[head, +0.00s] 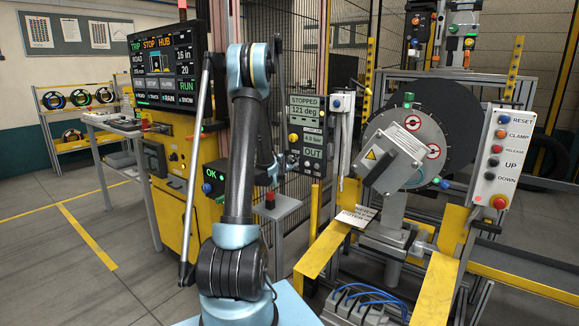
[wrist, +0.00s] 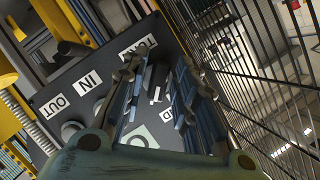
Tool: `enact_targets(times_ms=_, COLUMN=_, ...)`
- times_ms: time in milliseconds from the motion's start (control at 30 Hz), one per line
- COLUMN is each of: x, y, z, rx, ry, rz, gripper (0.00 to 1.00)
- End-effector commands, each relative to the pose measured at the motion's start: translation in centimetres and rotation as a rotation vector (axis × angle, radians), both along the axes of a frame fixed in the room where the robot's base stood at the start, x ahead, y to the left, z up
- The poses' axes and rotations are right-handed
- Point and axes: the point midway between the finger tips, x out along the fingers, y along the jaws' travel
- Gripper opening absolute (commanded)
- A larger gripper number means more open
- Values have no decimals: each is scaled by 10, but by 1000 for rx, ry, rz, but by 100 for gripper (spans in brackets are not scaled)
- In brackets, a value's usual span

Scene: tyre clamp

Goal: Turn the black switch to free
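In the wrist view my gripper (wrist: 158,68) is open, with its two dark blue fingers spread in front of a dark control panel (wrist: 108,62). A dark switch with a pale mark (wrist: 156,92) shows between the fingers. I cannot tell whether the fingers touch it, or read its setting. The fingers partly cover the labels beside it, so I cannot read "free" on any of them. In the head view my gripper is not clearly visible behind my arm, near the grey panel with the "STOPPED 121 deg" screen (head: 306,113).
Labels "OUT" (wrist: 58,107) and "IN" (wrist: 86,80) lie left of the fingers. A dark cylinder (wrist: 73,50) sticks out at upper left. Wire mesh (wrist: 265,75) stands close on the right. The tyre clamp machine (head: 405,150) and its button box (head: 503,155) stand right of my arm.

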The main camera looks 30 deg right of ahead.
Motion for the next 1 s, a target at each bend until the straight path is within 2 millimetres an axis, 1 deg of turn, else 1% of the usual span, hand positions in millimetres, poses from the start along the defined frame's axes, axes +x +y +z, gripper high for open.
enact_targets(times_ms=467, x=0, y=-1, z=0, rx=-13, ry=33, rz=-2, gripper=1)
enact_targets(times_ms=667, x=1, y=-1, z=0, rx=-52, ry=131, rz=-2, gripper=1)
enact_targets(times_ms=1000, x=2, y=-1, z=0, rx=-160, ry=390, rz=-1, gripper=1)
